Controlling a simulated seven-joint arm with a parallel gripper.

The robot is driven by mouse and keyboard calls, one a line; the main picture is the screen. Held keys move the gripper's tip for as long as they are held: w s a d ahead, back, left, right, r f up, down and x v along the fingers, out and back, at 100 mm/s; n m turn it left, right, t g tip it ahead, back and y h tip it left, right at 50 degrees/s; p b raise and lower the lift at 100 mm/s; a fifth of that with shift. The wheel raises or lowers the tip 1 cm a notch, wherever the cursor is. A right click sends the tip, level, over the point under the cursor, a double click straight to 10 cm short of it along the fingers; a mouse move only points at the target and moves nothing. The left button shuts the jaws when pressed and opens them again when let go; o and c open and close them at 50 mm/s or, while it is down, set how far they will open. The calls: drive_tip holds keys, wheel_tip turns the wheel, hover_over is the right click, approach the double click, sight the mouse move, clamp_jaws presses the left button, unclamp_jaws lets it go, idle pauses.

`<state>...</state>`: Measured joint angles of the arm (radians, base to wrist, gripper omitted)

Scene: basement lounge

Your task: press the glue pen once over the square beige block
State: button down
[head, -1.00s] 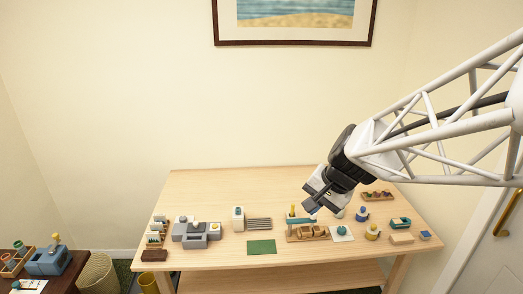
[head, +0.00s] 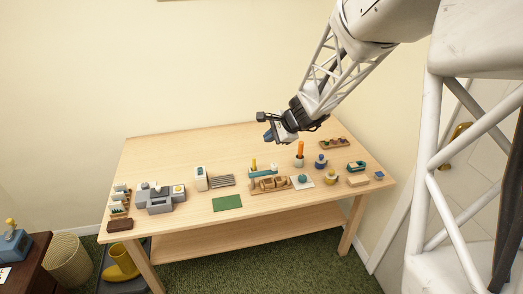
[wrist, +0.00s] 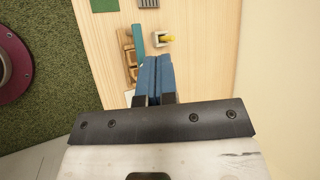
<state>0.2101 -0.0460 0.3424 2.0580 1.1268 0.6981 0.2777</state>
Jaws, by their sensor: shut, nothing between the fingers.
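An orange stick (head: 300,149) stands upright in a pale cup toward the right of the table; it may be the glue pen, but I cannot be sure. A beige block (head: 358,181) lies near the table's right front; I cannot tell whether it is the square one. My gripper (head: 268,136) is shut and empty, in the air above the table, left of the orange stick and apart from it. The wrist view shows its blue fingers (wrist: 153,62) together. Past them, a yellow-topped piece (wrist: 165,39) sits in a pale square base.
The back left of the tabletop is clear.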

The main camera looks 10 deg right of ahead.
sight(274, 165)
drive_tip(key=w+d+f+m+t, duration=0.1)
drive_tip(key=w+d+f+m, duration=0.2)
drive_tip(key=w+f, duration=0.1)
drive_tip(key=shift+w+d+f, duration=0.2)
drive_tip(key=shift+w, duration=0.55)
drive_tip(key=shift+f, duration=0.15)
drive_tip(key=shift+f, duration=4.3)
drive_tip(key=shift+f, duration=1.2)
drive_tip(key=shift+r, duration=0.15)
idle(0.5)
drive_tip(key=shift+r, duration=1.05)
